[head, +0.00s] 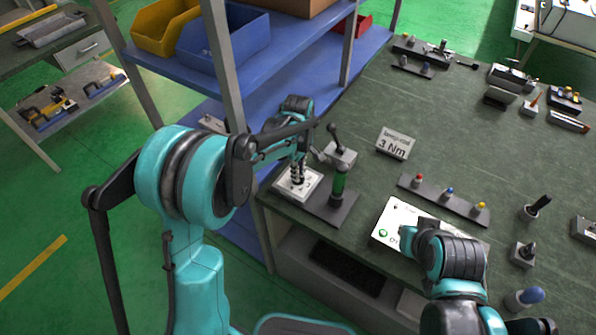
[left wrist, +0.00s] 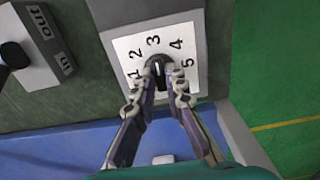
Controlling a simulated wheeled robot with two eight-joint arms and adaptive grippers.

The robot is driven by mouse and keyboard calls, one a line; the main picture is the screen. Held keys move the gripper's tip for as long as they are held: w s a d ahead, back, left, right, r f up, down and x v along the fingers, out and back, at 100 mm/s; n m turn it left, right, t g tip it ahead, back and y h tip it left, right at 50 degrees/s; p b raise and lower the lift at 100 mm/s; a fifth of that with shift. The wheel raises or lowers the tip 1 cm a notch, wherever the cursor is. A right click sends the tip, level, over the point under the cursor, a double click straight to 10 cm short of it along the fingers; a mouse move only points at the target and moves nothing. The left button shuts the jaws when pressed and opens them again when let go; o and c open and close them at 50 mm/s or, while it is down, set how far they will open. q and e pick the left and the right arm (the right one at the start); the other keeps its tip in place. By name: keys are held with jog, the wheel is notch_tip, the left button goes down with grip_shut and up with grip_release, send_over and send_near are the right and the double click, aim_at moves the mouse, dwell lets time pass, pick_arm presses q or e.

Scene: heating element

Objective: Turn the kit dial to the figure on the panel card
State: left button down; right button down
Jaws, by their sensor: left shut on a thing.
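The kit dial is a black knob (left wrist: 158,70) on a white plate (left wrist: 190,70) numbered 1 to 5. A pale mark on the knob points up the picture, roughly toward the 3, partly hidden by the fingers. My left gripper (left wrist: 158,88) is shut on the knob, one finger on each side. In the head view the left gripper (head: 297,172) reaches down onto the dial plate (head: 308,187) at the bench's left edge. The panel card (head: 396,144) stands behind it and reads "3 Nm". My right gripper (head: 408,238) is over a white panel; its fingers are unclear.
A strip with coloured buttons (head: 446,199) lies to the right. Blue shelving (head: 240,70) rises at left.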

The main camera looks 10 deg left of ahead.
pick_arm(q)
jog(key=c, duration=1.6)
grip_release()
jog(key=shift+o, duration=0.2)
jog(key=shift+r, duration=0.1)
notch_tip(320, 180, up, 12)
